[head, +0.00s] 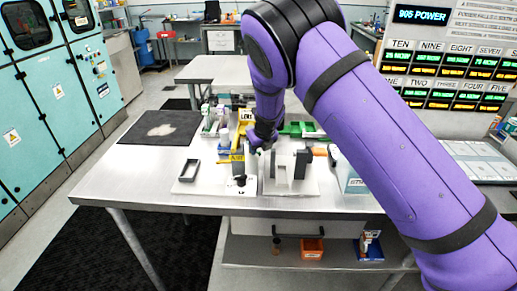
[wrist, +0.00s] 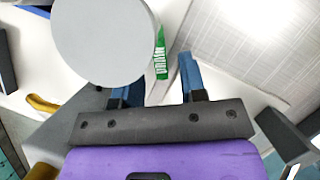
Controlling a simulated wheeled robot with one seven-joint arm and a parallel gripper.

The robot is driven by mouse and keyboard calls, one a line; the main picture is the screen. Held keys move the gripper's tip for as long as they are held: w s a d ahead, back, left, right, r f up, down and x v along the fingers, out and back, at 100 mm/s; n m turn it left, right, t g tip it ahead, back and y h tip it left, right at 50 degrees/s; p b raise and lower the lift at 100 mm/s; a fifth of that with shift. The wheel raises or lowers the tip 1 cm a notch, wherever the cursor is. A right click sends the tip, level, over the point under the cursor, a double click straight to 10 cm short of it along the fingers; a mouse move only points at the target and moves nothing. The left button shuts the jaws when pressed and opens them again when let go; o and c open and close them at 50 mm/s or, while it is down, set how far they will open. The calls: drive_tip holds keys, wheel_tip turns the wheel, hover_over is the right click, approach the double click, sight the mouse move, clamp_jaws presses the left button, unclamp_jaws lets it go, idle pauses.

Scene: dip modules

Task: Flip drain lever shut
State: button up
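A green label (wrist: 160,52), which seems to read DRAIN, lies just beyond the fingers. A large pale grey round part (wrist: 103,40) sits left of the label and partly covers the view past the left finger. I cannot clearly make out the drain lever in either view.
A black mat (head: 160,128) lies at left. The table's front left is clear.

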drive_tip(key=shift+w+f, duration=0.1)
drive_tip(key=shift+f, duration=0.2)
clamp_jaws()
drive_tip(key=shift+a, duration=0.1)
drive_tip(key=shift+s+a+m+h, duration=0.3)
drive_tip(key=shift+m, duration=0.7)
